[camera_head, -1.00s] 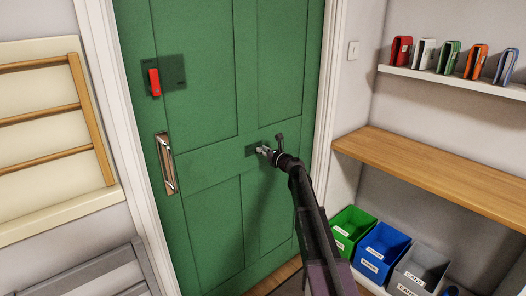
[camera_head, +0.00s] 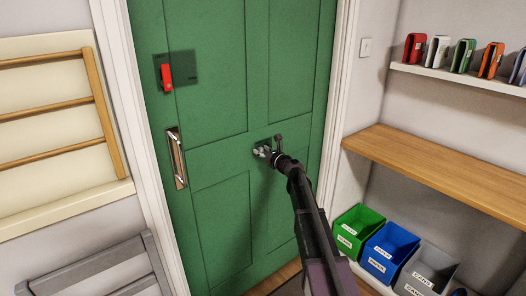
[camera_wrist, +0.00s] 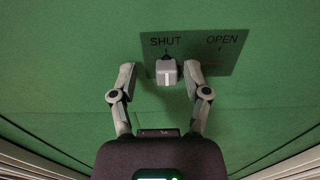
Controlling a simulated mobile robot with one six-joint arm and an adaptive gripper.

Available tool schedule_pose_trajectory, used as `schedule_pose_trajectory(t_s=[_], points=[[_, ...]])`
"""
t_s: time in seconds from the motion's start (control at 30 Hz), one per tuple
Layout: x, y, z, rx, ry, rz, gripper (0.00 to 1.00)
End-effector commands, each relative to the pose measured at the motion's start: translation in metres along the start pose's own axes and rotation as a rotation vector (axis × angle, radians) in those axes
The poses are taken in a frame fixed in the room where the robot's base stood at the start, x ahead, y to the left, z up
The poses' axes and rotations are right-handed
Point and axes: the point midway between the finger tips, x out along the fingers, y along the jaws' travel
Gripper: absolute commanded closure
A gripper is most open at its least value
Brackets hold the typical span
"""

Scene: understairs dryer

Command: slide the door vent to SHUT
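The green door (camera_head: 215,110) stands closed in the head view, with my arm reaching to its middle. In the wrist view, the vent's dark plate (camera_wrist: 215,62) carries the words SHUT at left and OPEN at right. Its pale grey slider knob (camera_wrist: 166,72) stands under the word SHUT. My gripper (camera_wrist: 159,70) is open, one finger on each side of the knob. The right finger is nearer the knob than the left; I cannot tell if it touches. In the head view my gripper (camera_head: 266,151) covers most of the plate.
A red latch (camera_head: 166,76) and a pull handle (camera_head: 177,158) are on the door's left side. A wooden shelf (camera_head: 440,175) and green, blue and grey bins (camera_head: 390,253) are at the right. A drying rack (camera_head: 60,130) hangs at the left.

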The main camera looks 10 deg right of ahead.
Motion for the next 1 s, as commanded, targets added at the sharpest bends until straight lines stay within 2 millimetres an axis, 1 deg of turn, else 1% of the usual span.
schedule_pose_trajectory(t_s=[0.27, 0.47, 0.67, 1.0], points=[[0.000, -0.001, 0.000, 0.000, 0.000, -0.003, 0.37], [-0.008, -0.001, 0.000, 0.000, 0.000, -0.004, 0.37], [-0.030, -0.001, 0.000, 0.000, 0.000, -0.005, 0.37], [-0.084, 0.001, 0.000, 0.000, 0.000, -0.004, 0.37]])
